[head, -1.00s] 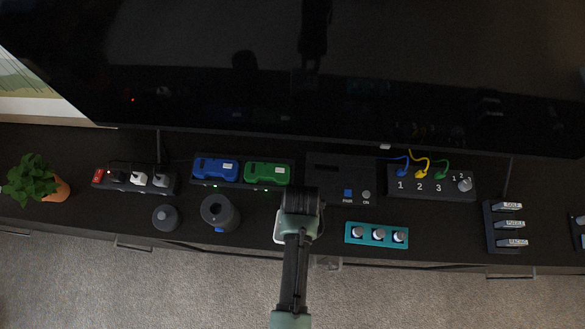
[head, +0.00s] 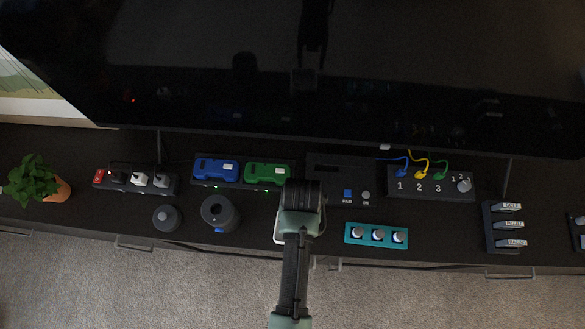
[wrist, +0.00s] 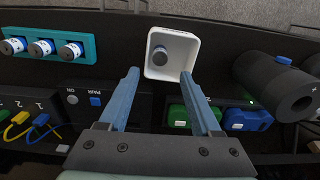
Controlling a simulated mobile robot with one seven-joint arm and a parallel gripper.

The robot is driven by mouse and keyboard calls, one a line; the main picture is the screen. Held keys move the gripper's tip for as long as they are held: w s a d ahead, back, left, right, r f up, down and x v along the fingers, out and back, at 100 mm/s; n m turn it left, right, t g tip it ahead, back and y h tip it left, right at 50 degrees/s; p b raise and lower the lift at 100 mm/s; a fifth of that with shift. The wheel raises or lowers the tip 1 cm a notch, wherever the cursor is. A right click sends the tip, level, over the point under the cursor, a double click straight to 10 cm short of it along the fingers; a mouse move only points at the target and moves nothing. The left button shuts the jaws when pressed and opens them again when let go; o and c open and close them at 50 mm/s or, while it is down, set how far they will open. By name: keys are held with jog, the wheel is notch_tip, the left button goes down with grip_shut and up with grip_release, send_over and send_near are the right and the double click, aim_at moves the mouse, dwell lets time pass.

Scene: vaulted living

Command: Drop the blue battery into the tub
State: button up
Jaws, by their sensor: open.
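The blue battery (head: 216,169) is a blue block with a pale label, sitting in a black dock beside a green block (head: 267,173). It also shows in the wrist view (wrist: 247,120), to the right of my gripper. The tub (wrist: 163,73) is a white, square, open container in the wrist view, with a grey round object inside. In the head view my arm hides most of the tub; only a pale edge shows. My gripper (wrist: 160,78) is open and empty, its fingertips apart near the tub's lower side in the picture.
A black cylinder (head: 219,213) stands in front of the dock. A teal holder (head: 376,235) with three round pieces lies right of my arm. A power strip (head: 136,179), a cable box (head: 431,182) and a large TV (head: 300,70) line the back.

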notch_tip(320, 180, up, 9)
jog(key=shift+r, duration=0.15)
jog(key=shift+s, duration=0.1)
dwell(0.5)
